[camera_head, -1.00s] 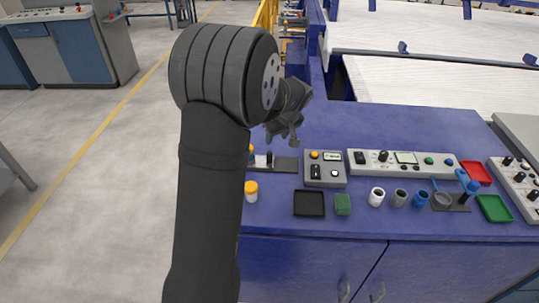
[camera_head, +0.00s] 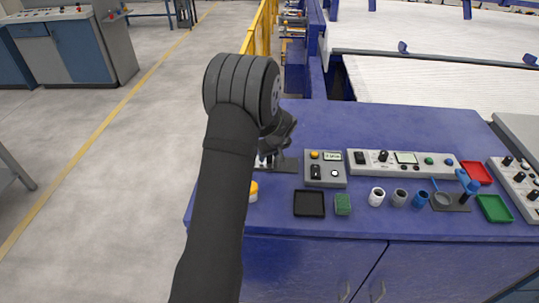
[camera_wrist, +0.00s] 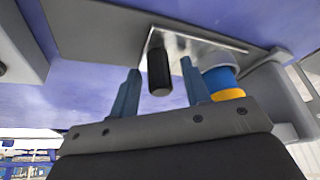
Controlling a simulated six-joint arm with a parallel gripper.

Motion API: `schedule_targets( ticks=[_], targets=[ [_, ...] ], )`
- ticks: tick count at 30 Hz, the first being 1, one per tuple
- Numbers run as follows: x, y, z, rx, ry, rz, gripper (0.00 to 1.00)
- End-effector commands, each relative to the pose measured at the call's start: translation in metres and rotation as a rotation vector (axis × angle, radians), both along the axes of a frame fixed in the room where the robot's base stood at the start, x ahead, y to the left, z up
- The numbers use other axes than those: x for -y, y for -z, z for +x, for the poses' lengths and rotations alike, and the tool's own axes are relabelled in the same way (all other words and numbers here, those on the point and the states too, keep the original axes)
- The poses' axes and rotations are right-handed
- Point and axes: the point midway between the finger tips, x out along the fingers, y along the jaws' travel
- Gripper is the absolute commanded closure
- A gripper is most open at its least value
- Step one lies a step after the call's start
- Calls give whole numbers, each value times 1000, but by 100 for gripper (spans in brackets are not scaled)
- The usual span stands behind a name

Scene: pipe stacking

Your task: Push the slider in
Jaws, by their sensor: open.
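The slider has a black knob (camera_wrist: 158,74) that stands out from a shiny metal bracket (camera_wrist: 190,44) on a grey plate (camera_wrist: 95,32). In the head view the grey plate (camera_head: 287,165) lies at the left of the blue bench, partly hidden by my arm. My gripper (camera_wrist: 160,70) is open, with one finger on each side of the black knob and visible gaps between. In the head view my gripper (camera_head: 272,150) is low over the left end of the plate, and its fingers are hard to make out.
A blue and yellow round part (camera_wrist: 221,82) is close by my right finger in the wrist view. A grey control box (camera_head: 325,170) stands right of the plate. The bench behind is clear.

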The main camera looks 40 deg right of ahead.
Motion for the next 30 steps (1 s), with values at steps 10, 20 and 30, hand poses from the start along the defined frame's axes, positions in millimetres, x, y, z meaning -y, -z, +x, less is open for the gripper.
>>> schedule_targets(
  ticks=[10, 20, 30],
  targets=[
    [0, 0, 0, 0, 0, 0, 100],
    [-16, 0, 16, -1, -4, 1, 100],
    [-29, 0, 28, 0, -3, 4, 100]
  ],
)
